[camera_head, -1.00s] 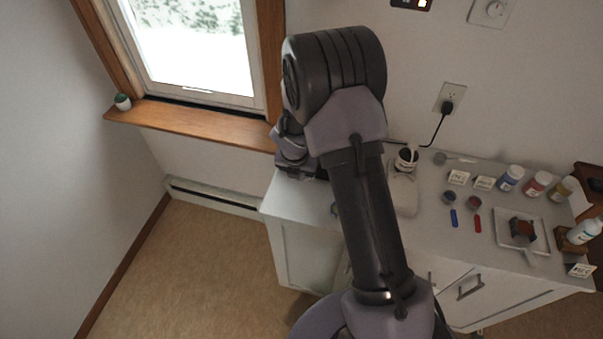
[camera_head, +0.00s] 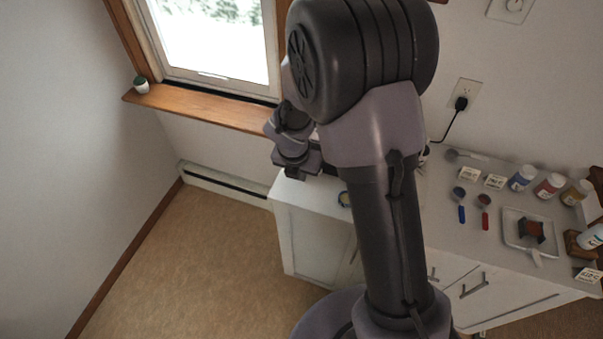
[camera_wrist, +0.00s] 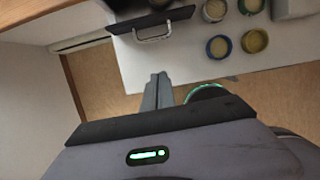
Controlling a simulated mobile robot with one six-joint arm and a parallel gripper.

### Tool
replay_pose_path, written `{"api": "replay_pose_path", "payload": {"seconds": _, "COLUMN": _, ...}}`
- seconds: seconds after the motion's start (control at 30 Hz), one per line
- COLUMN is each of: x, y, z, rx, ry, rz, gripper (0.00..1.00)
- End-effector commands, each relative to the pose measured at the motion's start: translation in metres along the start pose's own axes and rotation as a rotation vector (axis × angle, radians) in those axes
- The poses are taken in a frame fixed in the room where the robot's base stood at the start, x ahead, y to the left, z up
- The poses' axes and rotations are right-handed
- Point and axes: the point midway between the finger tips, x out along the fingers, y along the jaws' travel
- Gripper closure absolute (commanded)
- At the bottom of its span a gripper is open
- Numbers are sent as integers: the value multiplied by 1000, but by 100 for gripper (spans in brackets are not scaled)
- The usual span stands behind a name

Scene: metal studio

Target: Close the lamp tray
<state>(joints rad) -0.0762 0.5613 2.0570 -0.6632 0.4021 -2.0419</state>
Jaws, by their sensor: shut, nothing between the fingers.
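In the wrist view a black panel with a metal bar handle (camera_wrist: 153,38), which looks like the front of the lamp tray (camera_wrist: 122,27), is at the top left, by the white counter's edge. Dark space shows behind it; how far out it stands is hard to tell. My gripper (camera_wrist: 158,78) is shut and empty, below the handle and apart from it. In the head view, my wrist is above the left end of the counter; my arm hides most of the tray there, and the fingertips cannot be made out.
Several small round jars (camera_wrist: 219,46) stand on the white counter (camera_wrist: 150,72), right of the handle. Paint bottles (camera_head: 549,186), colored spoons (camera_head: 484,212) and a white dish (camera_head: 514,232) are farther right. A window sill (camera_head: 200,106) is at the left; the floor (camera_head: 200,250) is clear.

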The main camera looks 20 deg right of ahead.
Motion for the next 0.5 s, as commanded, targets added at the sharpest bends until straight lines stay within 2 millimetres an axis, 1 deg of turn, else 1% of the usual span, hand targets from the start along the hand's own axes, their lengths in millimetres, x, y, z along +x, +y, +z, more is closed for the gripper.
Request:
{"api": "replay_pose_path", "payload": {"seconds": 0.03, "x": 17, "y": 0, "z": -2, "rx": 1, "ry": 2, "rz": -1, "gripper": 100}}
{"api": "replay_pose_path", "payload": {"seconds": 0.2, "x": 54, "y": 0, "z": -2, "rx": 1, "ry": 1, "rz": -1, "gripper": 100}}
{"api": "replay_pose_path", "payload": {"seconds": 0.27, "x": 66, "y": 0, "z": -2, "rx": 2, "ry": 1, "rz": -1, "gripper": 100}}
{"api": "replay_pose_path", "payload": {"seconds": 0.3, "x": 65, "y": 0, "z": 8, "rx": 3, "ry": -1, "rz": 0, "gripper": 100}}
{"api": "replay_pose_path", "payload": {"seconds": 0.33, "x": 66, "y": 0, "z": 13, "rx": 4, "ry": -1, "rz": 0, "gripper": 100}}
{"api": "replay_pose_path", "payload": {"seconds": 0.5, "x": 74, "y": 0, "z": 31, "rx": 2, "ry": 0, "rz": 0, "gripper": 100}}
